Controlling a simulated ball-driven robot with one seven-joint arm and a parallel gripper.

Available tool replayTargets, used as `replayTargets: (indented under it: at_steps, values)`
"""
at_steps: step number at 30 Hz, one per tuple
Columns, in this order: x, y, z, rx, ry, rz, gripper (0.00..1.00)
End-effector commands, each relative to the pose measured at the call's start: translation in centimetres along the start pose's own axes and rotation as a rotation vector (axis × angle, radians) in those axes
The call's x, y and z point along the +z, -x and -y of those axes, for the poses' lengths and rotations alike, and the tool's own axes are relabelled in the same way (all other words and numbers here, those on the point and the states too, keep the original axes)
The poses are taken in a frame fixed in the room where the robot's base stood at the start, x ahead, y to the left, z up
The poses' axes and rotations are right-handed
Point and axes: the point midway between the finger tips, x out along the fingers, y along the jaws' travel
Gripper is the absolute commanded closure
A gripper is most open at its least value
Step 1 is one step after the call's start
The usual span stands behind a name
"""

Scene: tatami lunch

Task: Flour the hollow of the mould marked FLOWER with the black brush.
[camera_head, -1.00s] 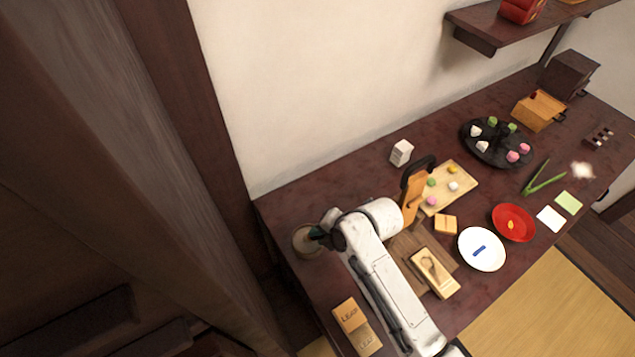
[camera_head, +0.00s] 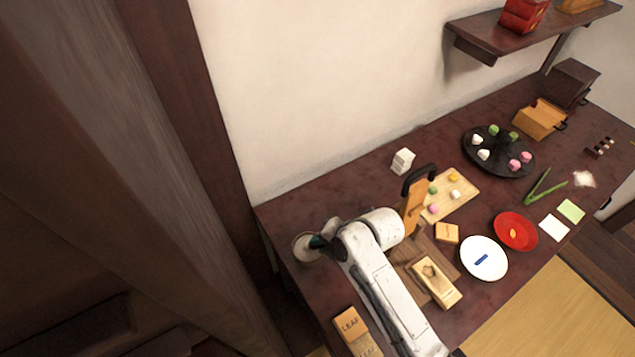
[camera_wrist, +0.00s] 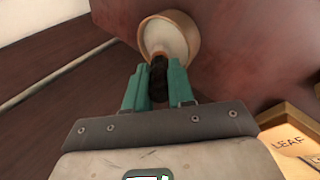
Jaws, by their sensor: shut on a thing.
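My gripper (camera_wrist: 158,88) is shut on the black brush (camera_wrist: 159,72), which stands between the green fingers in the wrist view. The brush end points at a round tan bowl (camera_wrist: 190,25) with a pale inside. Whether it touches the contents is unclear. In the head view, my gripper (camera_head: 319,241) is at the bowl (camera_head: 298,248), at the table's left end. A pale wooden mould (camera_head: 446,291) with a hollow lies on a dark board (camera_head: 412,250), right of my arm. Its marking is unreadable here. Another block (camera_head: 350,323), marked LEAF, lies at the front left.
A tall wooden piece with a dark handle (camera_head: 414,207) stands close behind my arm. Near it are a sweets board (camera_head: 463,186), a small block (camera_head: 447,232), a white plate (camera_head: 483,272) and a red dish (camera_head: 503,229). The wall borders the table's back.

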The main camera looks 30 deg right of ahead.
Motion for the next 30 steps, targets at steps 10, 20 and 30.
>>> replayTargets:
  at_steps: [10,20,30]
  values:
    - [0.0,-0.5,0.4,-0.004,-0.001,-0.001,1.00]
    - [0.0,0.9,-0.5,-0.003,-0.001,0.000,1.00]
    - [-0.1,3.1,-2.1,-0.001,-0.001,0.000,1.00]
